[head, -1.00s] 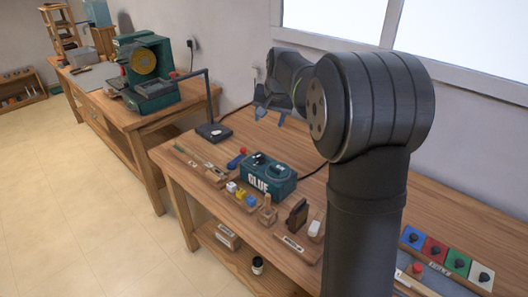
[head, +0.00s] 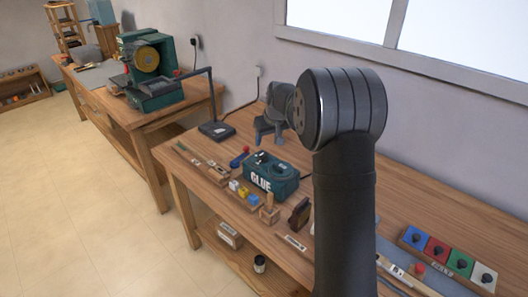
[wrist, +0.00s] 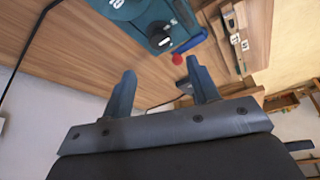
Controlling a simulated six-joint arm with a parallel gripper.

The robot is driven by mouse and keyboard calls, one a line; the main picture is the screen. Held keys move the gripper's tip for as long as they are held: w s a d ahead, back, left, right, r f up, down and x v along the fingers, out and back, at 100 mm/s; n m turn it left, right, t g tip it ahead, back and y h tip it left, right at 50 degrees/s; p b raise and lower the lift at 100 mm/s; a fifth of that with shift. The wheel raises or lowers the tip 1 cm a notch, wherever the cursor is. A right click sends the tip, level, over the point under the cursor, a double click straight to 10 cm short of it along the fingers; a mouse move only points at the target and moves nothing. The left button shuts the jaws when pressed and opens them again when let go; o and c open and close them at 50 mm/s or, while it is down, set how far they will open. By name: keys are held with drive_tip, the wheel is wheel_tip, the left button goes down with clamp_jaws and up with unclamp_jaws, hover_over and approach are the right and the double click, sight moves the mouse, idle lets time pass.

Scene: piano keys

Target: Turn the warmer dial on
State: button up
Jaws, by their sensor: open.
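The teal glue warmer (head: 272,180), lettered GLUE, stands on the wooden bench in the head view. A dark dial (head: 261,157) with a light mark is on its top, toward the left end. In the wrist view the warmer (wrist: 150,20) is at the top, with the dark dial (wrist: 160,38) and its white mark near its lower edge. My gripper (head: 268,136) hangs open and empty above and behind the warmer. Its two fingers (wrist: 160,72) are spread apart in the wrist view, with the dial beyond them. They do not appear to touch the dial.
A black lamp stand (head: 216,130) is left of the warmer. A blue tool with a red end (head: 240,157) lies beside the warmer. Small coloured blocks (head: 241,191) sit in front. Coloured knob panels (head: 437,249) are at the right. Bare bench (head: 400,205) lies behind my arm.

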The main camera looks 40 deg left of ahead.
sight(263, 153)
drive_tip(key=x, duration=0.9)
drive_tip(key=c, duration=1)
drive_tip(key=shift+o, duration=0.2)
